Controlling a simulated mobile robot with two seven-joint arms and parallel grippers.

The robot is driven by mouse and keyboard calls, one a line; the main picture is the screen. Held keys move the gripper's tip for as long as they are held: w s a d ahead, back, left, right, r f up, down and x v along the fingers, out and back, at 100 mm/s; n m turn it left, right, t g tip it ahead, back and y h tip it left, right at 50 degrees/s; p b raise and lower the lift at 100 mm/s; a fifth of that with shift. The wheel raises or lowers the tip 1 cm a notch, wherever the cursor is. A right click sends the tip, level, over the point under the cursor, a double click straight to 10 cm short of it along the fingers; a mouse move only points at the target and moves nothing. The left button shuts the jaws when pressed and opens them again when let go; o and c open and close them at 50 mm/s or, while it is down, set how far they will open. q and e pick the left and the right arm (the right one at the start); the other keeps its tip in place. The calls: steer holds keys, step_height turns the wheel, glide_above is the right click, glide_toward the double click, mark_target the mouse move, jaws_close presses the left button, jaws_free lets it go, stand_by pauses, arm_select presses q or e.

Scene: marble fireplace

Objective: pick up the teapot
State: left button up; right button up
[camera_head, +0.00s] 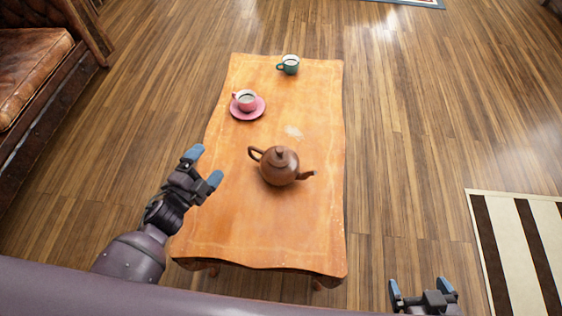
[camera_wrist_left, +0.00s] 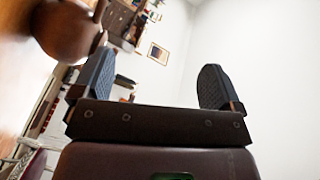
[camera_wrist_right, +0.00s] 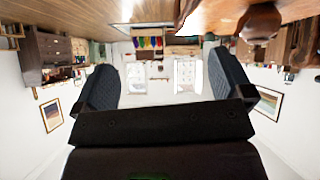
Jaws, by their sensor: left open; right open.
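The brown teapot (camera_head: 280,166) stands upright on the wooden table, with its handle to the left and its spout to the right. My left gripper (camera_head: 205,167) is open and empty over the table's left edge, left of the teapot and apart from it. In the left wrist view, part of the teapot (camera_wrist_left: 70,28) shows at the top left, outside the fingers (camera_wrist_left: 152,88). My right gripper (camera_head: 424,290) is open and empty, low at the right of the table. The right wrist view shows brown rounded forms at the top, with its open fingers (camera_wrist_right: 160,85) below.
The wooden table (camera_head: 300,225) also bears a pink cup (camera_head: 245,100) on a pink saucer (camera_head: 248,113) and a teal cup (camera_head: 289,65) at the far end. A brown leather sofa (camera_head: 30,70) is at the left. A striped rug (camera_head: 520,245) lies at the right.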

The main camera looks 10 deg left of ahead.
arm_select(q)
steer(key=w+d+f+m+g+h+b, duration=0.2)
steer(key=w+d+f+m+h+b, duration=0.15)
steer(key=w+m, duration=0.3)
steer(key=m+h+b, duration=0.1)
steer(key=m+b, duration=0.1)
steer(key=b, duration=0.1)
glide_toward(250, 154)
steer(key=x, duration=0.3)
steer(key=shift+f, duration=0.1)
steer(key=shift+w+d+f, duration=0.1)
steer(key=shift+f, duration=0.15)
steer(key=shift+w+d+r, duration=0.3)
steer(key=shift+w, duration=0.2)
steer(key=x, duration=0.5)
steer(key=shift+b, duration=0.35)
steer(key=shift+w+d, duration=0.45)
steer(key=shift+w, duration=0.05)
arm_select(e)
steer(key=a+f+n, duration=0.1)
steer(key=w+f, duration=0.1)
steer(key=f, duration=0.1)
steer(key=shift+w+a+n, duration=0.1)
steer(key=shift+a+n, duration=0.25)
steer(key=shift+n, duration=0.05)
